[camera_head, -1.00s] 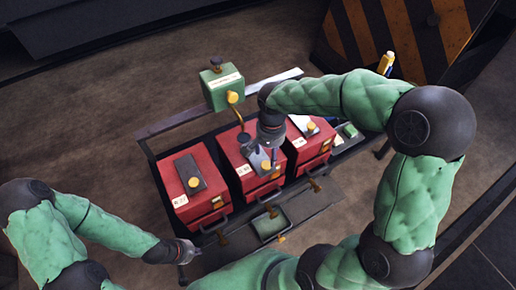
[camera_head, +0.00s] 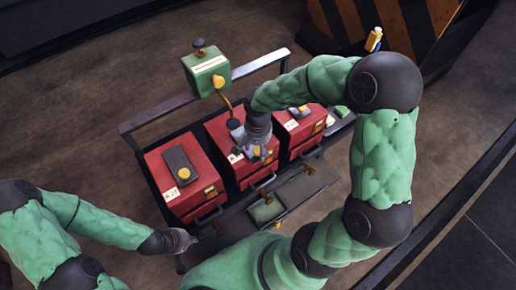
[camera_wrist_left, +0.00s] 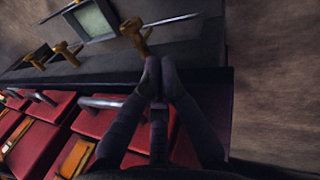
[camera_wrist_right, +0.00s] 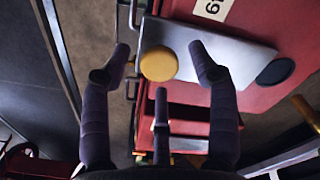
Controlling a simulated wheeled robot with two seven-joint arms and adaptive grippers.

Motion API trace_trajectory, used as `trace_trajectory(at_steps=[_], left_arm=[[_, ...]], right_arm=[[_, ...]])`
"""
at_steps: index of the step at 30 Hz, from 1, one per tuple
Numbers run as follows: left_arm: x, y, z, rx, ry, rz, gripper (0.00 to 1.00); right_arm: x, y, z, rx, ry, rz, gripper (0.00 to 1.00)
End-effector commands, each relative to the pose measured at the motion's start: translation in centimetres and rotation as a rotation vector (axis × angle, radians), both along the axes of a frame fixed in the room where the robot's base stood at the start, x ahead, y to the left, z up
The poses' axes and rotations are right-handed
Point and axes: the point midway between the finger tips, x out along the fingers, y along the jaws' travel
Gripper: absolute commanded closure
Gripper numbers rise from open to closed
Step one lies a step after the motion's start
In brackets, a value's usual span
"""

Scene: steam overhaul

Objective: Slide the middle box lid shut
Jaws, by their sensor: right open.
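The middle box (camera_head: 222,138) is red, between two similar red boxes. Its lid is a grey plate (camera_wrist_right: 222,55) with a round yellow knob (camera_wrist_right: 158,63). In the right wrist view a dark round opening (camera_wrist_right: 275,72) shows uncovered beside the plate's end. My right gripper (camera_head: 256,152) is low over the middle box and hides part of its lid in the head view. Its fingers are spread on either side of the knob, with visible gaps. My left gripper (camera_head: 180,256) is near the tray's front left; its fingertips (camera_wrist_left: 158,76) are together and empty.
The left box (camera_head: 160,165) and right box (camera_head: 305,128) have similar plates and knobs. A green box with a brass spout (camera_head: 206,72) stands behind the middle box. A rail (camera_head: 160,115) runs behind, and a small green tray (camera_head: 266,211) lies in front.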

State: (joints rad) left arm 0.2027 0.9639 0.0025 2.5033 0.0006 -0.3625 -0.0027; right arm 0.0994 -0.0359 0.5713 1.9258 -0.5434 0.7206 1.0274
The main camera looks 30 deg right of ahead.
Motion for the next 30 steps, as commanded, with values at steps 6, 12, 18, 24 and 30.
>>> trace_trajectory(at_steps=[6,12,18,24,30], left_arm=[[0.0,0.0,-0.1,0.0,0.0,0.0,1.0],[0.0,0.0,-0.1,0.0,0.0,0.0,1.0],[0.0,0.0,-0.1,0.0,0.0,0.0,1.0],[0.0,0.0,-0.1,0.0,0.0,0.0,1.0],[0.0,0.0,-0.3,0.0,0.0,0.0,1.0]], right_arm=[[0.0,0.0,-0.5,0.0,0.0,-0.001,0.4],[0.0,0.0,-0.4,0.0,0.0,0.0,0.54],[0.0,0.0,-0.4,0.0,0.0,0.0,1.0],[0.7,0.1,-0.4,-0.001,-0.001,0.0,1.0],[4.1,0.4,-0.5,-0.001,-0.001,0.001,1.0]])
